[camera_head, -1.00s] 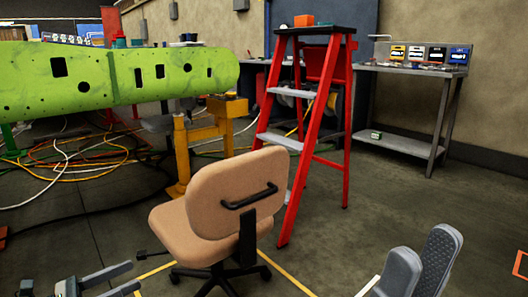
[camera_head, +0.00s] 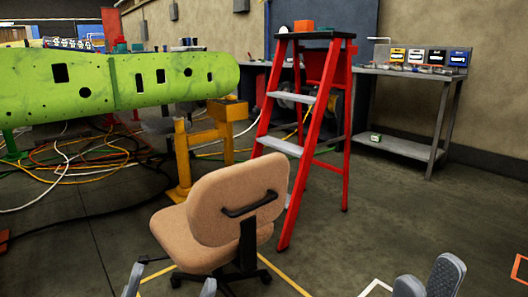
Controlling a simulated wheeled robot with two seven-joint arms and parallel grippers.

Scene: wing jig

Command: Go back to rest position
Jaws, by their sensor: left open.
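My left gripper (camera_head: 173,275) is at the bottom edge, left of the middle, with two grey fingertips spread apart. It is open and nothing shows between the fingers. My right gripper (camera_head: 428,270) is at the bottom right, with two thick grey fingers standing apart. It looks open and empty. The lower parts of both grippers are cut off by the bottom edge of the view.
A tan office chair (camera_head: 218,213) stands close ahead between the grippers. A red stepladder (camera_head: 316,130) is behind it. A green wing panel (camera_head: 130,85) rests on a yellow stand (camera_head: 183,155) at left. A grey workbench (camera_head: 408,148) stands at right. Cables (camera_head: 75,160) lie on the floor.

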